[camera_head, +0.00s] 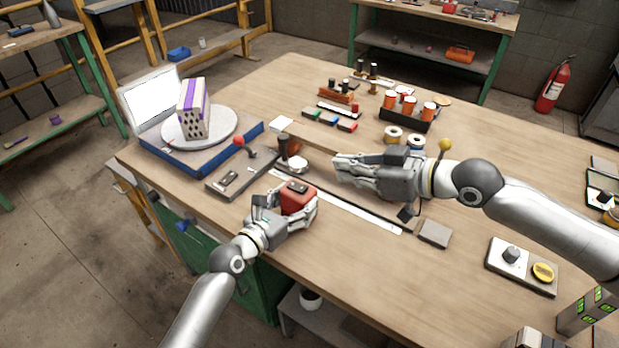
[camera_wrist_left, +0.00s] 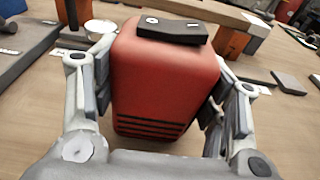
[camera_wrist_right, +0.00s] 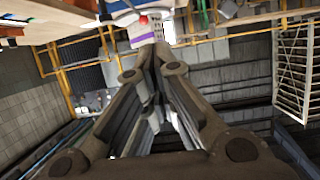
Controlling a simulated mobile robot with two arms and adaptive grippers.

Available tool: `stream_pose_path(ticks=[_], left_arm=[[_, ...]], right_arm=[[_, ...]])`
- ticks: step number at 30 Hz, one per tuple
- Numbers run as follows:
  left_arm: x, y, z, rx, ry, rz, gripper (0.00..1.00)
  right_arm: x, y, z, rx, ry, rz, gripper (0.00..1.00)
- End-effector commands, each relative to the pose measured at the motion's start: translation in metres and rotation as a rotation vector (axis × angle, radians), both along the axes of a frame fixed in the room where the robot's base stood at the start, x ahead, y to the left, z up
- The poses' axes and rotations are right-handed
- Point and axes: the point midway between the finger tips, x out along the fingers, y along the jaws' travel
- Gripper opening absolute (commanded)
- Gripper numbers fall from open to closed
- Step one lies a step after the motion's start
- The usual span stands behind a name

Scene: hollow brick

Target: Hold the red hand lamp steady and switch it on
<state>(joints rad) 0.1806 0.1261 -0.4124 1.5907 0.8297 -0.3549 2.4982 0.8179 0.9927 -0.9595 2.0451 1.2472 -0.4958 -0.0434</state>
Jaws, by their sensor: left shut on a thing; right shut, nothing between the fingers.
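The red hand lamp (camera_head: 297,199) stands on the workbench near its front edge. My left gripper (camera_head: 288,212) is shut on its body, with a finger on each side. In the left wrist view the lamp's red body (camera_wrist_left: 162,80) fills the space between the fingers. A dark rocker switch (camera_wrist_left: 172,29) with a circle mark and a line mark sits on its top. Its state cannot be told. My right gripper (camera_head: 342,168) is shut and empty above the bench, to the right of and beyond the lamp. In the right wrist view its fingers (camera_wrist_right: 158,55) meet.
A turntable (camera_head: 225,124) carries a hollow brick (camera_head: 194,108) at the left. A grey plate with a red-knobbed lever (camera_head: 238,142) lies left of the lamp. A long steel ruler (camera_head: 345,208) and a grey block (camera_head: 435,233) lie right. The front right bench has free room.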

Motion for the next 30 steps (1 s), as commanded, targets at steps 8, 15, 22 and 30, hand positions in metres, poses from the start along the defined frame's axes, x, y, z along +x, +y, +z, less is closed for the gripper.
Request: stream_pose_path(ticks=[8,15,22,30], left_arm=[[0.0,0.0,-0.001,0.0,0.002,-0.001,0.32],[0.0,0.0,-0.001,0.0,0.001,-0.001,0.32],[0.0,0.0,-0.001,0.0,0.001,0.0,0.32],[0.0,0.0,-0.001,0.0,0.002,0.0,0.32]], right_arm=[[0.009,0.013,-0.005,0.003,-0.001,0.001,0.0],[0.034,0.046,-0.021,0.003,-0.002,0.001,0.0],[0.058,0.079,-0.037,0.001,-0.002,0.001,0.0],[0.054,0.071,-0.071,0.0,-0.002,-0.001,0.0]])
